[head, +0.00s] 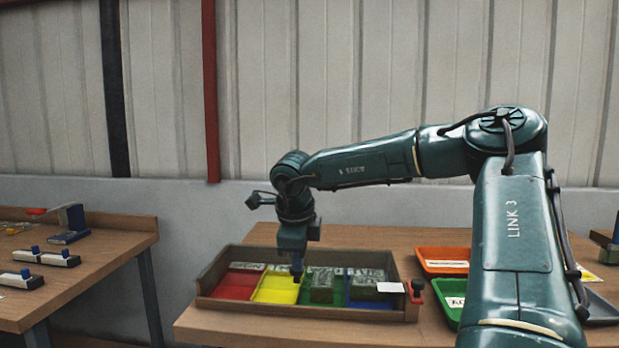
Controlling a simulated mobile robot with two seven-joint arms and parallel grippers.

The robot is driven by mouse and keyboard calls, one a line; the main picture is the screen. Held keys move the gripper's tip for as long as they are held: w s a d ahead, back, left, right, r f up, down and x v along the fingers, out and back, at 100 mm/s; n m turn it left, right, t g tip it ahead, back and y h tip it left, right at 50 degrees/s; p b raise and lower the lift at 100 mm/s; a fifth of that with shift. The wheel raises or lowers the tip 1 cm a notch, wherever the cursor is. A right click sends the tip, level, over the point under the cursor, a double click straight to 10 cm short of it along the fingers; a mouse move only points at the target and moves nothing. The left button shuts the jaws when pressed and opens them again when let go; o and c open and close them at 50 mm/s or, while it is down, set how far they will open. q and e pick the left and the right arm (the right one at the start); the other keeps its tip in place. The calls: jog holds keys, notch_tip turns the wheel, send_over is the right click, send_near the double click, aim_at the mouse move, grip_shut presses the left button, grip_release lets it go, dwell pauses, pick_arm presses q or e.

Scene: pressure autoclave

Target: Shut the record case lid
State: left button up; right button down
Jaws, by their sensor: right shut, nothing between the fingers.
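My right gripper (297,277) points down, shut and empty, over the brown open-topped case (212,278) on the wooden table. The case has red, yellow, green and blue sections, with labels along the back. The fingertips are at the boundary of the yellow and green sections; I cannot tell whether they touch anything. Grey-green blocks (322,281) sit in the green and blue sections. No raised lid shows clearly on this case, and I cannot tell for certain that it is the record case. My left gripper is not in view.
An orange tray (424,254) and a green tray (441,288) lie right of the case, partly behind my right arm. The left table (105,262) holds blue-knobbed blocks (57,259) and a blue-based upright device (68,238).

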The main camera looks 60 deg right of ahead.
jog(key=shift+s+a+f, duration=0.1)
jog(key=shift+a+f, duration=0.05)
jog(key=shift+f, duration=0.4)
jog(key=shift+s+a+f+b, duration=0.1)
jog(key=shift+s+f+b, duration=0.1)
jog(key=shift+b, duration=0.1)
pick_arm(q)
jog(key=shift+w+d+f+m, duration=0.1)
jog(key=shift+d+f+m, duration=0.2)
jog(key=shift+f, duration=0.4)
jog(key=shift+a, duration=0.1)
pick_arm(e)
jog(key=shift+f, duration=0.15)
notch_tip(320, 180, up, 3)
jog(key=shift+w+r+p, duration=0.1)
jog(key=shift+p, duration=1.15)
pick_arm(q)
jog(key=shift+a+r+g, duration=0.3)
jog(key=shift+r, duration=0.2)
pick_arm(e)
jog(key=s+a+r, duration=0.4)
jog(key=a+r, duration=0.2)
jog(key=a, duration=0.1)
jog(key=shift+s+a+r, duration=0.2)
jog(key=shift+a+r, duration=0.05)
jog(key=shift+a, duration=0.1)
